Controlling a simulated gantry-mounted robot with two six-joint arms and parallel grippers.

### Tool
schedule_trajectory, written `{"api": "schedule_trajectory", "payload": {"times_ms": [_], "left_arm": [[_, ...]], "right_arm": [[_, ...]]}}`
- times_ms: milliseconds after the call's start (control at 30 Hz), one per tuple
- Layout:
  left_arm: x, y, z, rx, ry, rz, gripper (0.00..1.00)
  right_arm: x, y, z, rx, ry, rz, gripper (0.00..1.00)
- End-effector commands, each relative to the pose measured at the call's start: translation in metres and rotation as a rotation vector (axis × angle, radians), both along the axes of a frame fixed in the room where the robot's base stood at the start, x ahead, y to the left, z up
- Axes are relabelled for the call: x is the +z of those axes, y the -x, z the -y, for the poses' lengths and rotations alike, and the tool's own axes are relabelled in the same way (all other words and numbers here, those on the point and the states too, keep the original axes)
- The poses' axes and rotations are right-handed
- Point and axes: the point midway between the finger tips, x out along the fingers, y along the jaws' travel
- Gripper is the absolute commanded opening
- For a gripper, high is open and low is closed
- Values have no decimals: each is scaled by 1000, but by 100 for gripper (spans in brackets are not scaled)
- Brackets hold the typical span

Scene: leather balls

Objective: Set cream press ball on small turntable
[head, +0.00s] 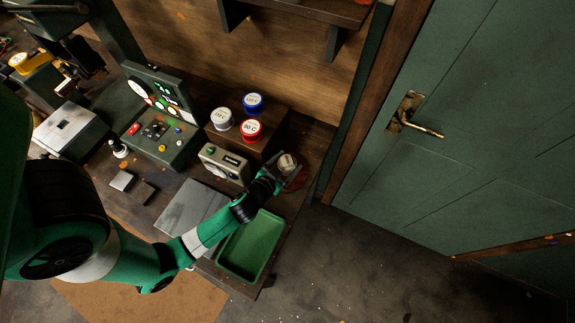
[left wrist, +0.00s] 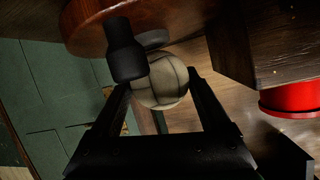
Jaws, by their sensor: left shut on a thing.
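The cream ball (head: 288,162) has dark seams and is at the tip of my left gripper (head: 285,172) at the right end of the bench. In the left wrist view, the ball (left wrist: 165,85) sits between the fingers of the gripper (left wrist: 158,80), which is shut on it. A round reddish-brown wooden turntable (left wrist: 90,30) lies just beyond the ball. In the head view, its edge (head: 302,187) shows beside the gripper, mostly hidden. I cannot tell whether the ball touches it. My right gripper is not in view.
A green tray (head: 250,246) lies in front of the gripper. A small dial box (head: 222,163) and a wooden step with blue, white and red pots (head: 251,130) stand left of it. A control panel (head: 160,125) is further left. A green door (head: 440,130) is at right.

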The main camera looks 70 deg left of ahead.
Motion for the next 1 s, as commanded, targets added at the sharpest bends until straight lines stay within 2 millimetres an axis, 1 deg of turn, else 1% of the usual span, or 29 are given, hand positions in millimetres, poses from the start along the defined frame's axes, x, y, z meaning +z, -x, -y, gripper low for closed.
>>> {"api": "schedule_trajectory", "payload": {"times_ms": [33, 267, 367, 400, 467, 500, 700, 833, 933, 1000], "left_arm": [[-6, 0, 0, -1, -1, 0, 18], [-5, 0, 0, 0, -1, 2, 18], [-8, 0, 0, 0, -1, 2, 18], [-9, 0, 0, 0, -1, 1, 82], [-7, 0, 0, 0, -1, 1, 92], [-8, 0, 0, 0, -1, 1, 100], [-7, 0, 0, 0, -1, 1, 100], [-3, 1, 1, -1, 0, 1, 100], [0, 13, 10, -4, -1, 0, 100], [7, 24, 19, -4, 0, 0, 100]], "right_arm": [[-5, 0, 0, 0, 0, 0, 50], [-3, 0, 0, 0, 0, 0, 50], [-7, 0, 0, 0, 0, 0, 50], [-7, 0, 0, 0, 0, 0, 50], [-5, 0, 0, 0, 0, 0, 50], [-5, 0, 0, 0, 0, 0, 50], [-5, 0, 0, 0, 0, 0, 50], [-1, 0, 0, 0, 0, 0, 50], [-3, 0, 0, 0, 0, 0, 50], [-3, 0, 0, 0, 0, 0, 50]]}}
